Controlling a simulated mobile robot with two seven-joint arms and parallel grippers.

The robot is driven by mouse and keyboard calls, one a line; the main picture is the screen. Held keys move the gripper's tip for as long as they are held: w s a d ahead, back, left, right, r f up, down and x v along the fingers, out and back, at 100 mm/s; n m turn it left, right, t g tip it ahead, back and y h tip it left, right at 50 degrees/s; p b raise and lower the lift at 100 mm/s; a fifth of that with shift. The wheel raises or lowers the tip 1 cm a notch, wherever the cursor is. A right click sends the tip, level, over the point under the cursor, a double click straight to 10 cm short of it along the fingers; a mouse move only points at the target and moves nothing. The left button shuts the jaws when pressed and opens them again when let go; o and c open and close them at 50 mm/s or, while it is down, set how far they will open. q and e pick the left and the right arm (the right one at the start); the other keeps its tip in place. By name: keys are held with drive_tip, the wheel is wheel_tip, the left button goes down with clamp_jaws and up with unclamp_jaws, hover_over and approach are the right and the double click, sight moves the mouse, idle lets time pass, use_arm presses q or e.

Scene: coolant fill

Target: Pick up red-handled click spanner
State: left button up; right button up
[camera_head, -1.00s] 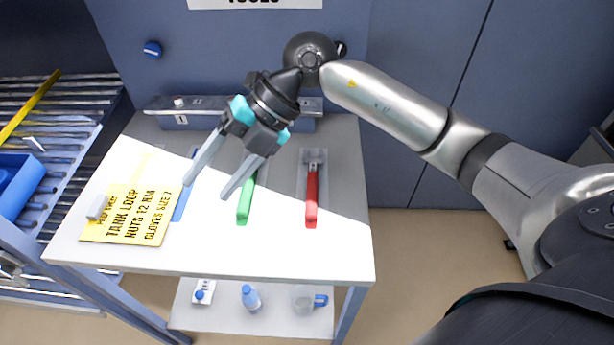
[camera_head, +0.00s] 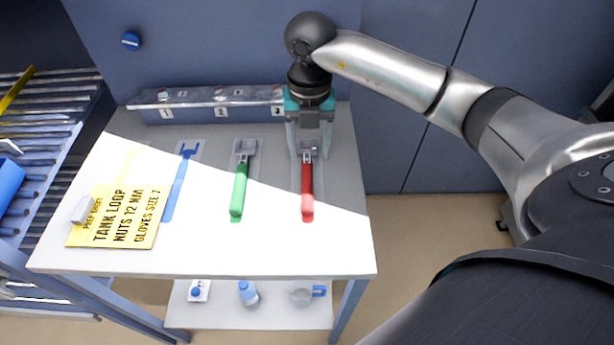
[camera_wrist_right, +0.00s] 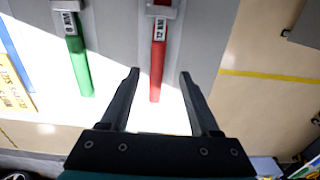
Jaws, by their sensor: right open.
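The red-handled click spanner (camera_head: 307,193) lies on the right part of the white table, its handle toward the front edge and its grey head at the back. My right gripper (camera_head: 308,155) is over the head end, pointing down, open and empty. In the right wrist view, the red handle (camera_wrist_right: 157,70) shows beyond and between the two fingertips of the right gripper (camera_wrist_right: 160,72), not held. A label with a number is on the spanner near its head. My left gripper is not in view.
A green-handled spanner (camera_head: 239,188) and a blue spanner (camera_head: 178,185) lie to the left. A yellow note (camera_head: 120,222) is at the table's left. A numbered grey rail (camera_head: 200,97) runs along the back. A lower shelf (camera_head: 270,312) holds a bottle and a mug.

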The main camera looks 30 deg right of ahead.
sight(307, 174)
drive_tip(key=shift+a+f, duration=0.15)
drive_tip(key=shift+f, duration=1.55)
drive_tip(key=shift+a+f, duration=0.1)
drive_tip(key=shift+f, duration=1.55)
clamp_jaws()
